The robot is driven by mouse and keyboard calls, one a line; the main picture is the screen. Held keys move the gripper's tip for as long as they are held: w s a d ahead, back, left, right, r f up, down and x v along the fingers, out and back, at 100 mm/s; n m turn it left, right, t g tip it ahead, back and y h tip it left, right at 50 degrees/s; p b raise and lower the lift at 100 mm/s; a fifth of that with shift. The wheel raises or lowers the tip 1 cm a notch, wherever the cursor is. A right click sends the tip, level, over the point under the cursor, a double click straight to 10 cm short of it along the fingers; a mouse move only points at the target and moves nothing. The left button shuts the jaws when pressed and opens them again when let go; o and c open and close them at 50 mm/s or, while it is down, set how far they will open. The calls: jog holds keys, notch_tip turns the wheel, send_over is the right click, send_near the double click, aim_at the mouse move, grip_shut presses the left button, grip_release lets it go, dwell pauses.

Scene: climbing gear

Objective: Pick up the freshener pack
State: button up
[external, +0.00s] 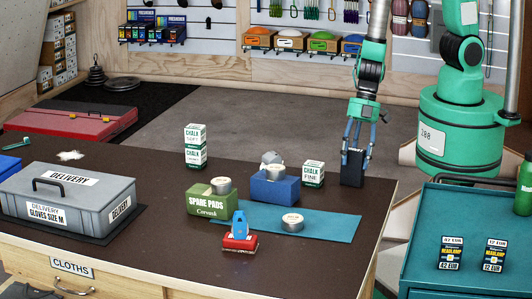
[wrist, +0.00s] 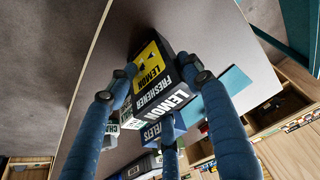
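The freshener pack (external: 352,168) is a dark upright box near the table's right edge in the external view. In the wrist view the pack (wrist: 165,88) shows a yellow and black face and the words LEMON FRESHENER. My gripper (external: 358,148) is above and around it, fingers pointing down. In the wrist view my gripper (wrist: 163,75) has blue fingers on both sides of the pack, with the tips against its sides. A third finger shows below. The pack's base seems to be at the table top; any gap under it cannot be made out.
The chalk box (external: 313,173), blue box (external: 275,187) and teal mat (external: 335,224) are left of the pack. The green spare pads box (external: 208,203) and grey delivery case (external: 70,198) stand farther left. A teal cart (external: 470,205) stands at the right.

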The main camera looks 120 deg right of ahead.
jog(key=shift+c, duration=0.4)
jog(key=shift+r, duration=0.35)
grip_shut()
jog(key=shift+r+p, duration=2.85)
jog(key=shift+r, duration=1.8)
